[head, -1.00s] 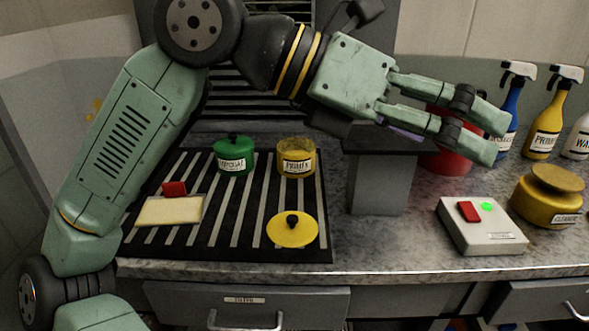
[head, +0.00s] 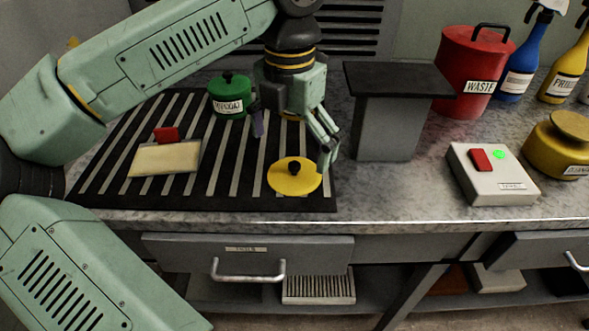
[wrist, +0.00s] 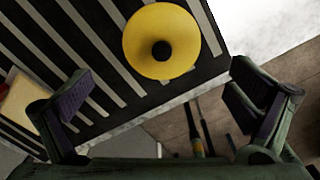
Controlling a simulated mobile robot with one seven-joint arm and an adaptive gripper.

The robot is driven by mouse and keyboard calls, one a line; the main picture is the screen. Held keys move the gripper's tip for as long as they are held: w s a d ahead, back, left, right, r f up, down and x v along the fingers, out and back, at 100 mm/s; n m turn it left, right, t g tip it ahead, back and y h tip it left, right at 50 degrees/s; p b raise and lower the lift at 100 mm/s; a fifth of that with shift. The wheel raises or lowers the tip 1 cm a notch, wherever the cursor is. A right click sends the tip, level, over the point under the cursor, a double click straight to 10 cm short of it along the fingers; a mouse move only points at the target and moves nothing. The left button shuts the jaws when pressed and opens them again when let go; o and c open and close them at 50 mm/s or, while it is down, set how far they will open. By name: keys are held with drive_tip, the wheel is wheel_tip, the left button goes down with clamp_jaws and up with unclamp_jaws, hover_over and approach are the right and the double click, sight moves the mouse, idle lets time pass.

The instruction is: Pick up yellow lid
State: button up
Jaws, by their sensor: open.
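The yellow lid (head: 280,180), a flat disc with a black knob (head: 294,167), lies on the black-and-white striped mat near its front right corner. In the wrist view the yellow lid (wrist: 150,28) is at the top middle, knob up. My gripper (head: 293,145) points down above and just behind the lid. Its fingers are spread and empty, apart from the lid. In the wrist view my gripper (wrist: 158,82) has one finger at each side, and the lid lies ahead between their lines. The yellow jar behind is almost wholly hidden by my gripper.
A green lidded pot (head: 229,97) stands behind left of the lid. A cream sponge (head: 165,160) with a red grip lies left on the mat. A grey pedestal (head: 388,120), red waste bin (head: 468,75) and white switch box (head: 492,175) stand to the right.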

sight(291, 169)
drive_tip(key=shift+s+f+p, duration=0.1)
drive_tip(key=shift+f+p, duration=0.55)
drive_tip(key=shift+f, duration=1.65)
clamp_jaws()
